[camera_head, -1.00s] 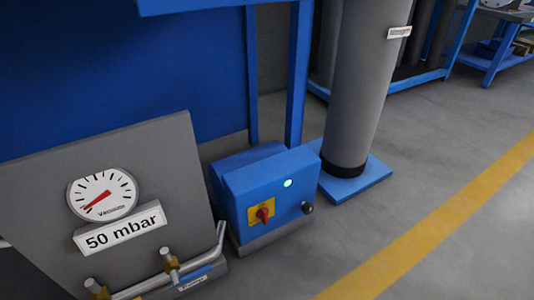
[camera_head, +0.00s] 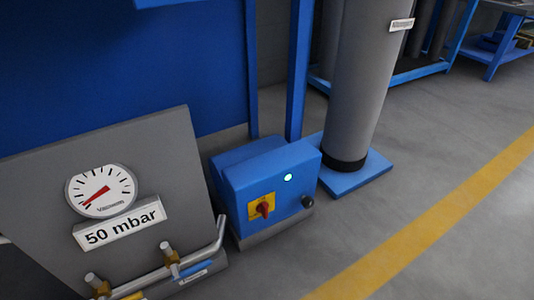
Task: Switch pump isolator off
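The pump isolator is a red rotary knob (camera_head: 265,208) on a yellow plate (camera_head: 254,213). It sits on the front of a blue pump box (camera_head: 270,178) on the floor, near the middle of the head view. The knob looks tilted in the picture; I cannot read its marked position. A pale green lamp (camera_head: 288,177) on the box is lit. A dark round fitting (camera_head: 307,201) is at the box's right side. Neither of my grippers is in view.
A grey panel at left (camera_head: 165,150) carries a vacuum gauge (camera_head: 101,190), a "50 mbar" sign (camera_head: 122,226) and pipes with valves. A grey cylinder (camera_head: 366,85) stands on a blue base (camera_head: 357,180) behind the box. The floor (camera_head: 440,140) at right is clear, crossed by a yellow line (camera_head: 430,217).

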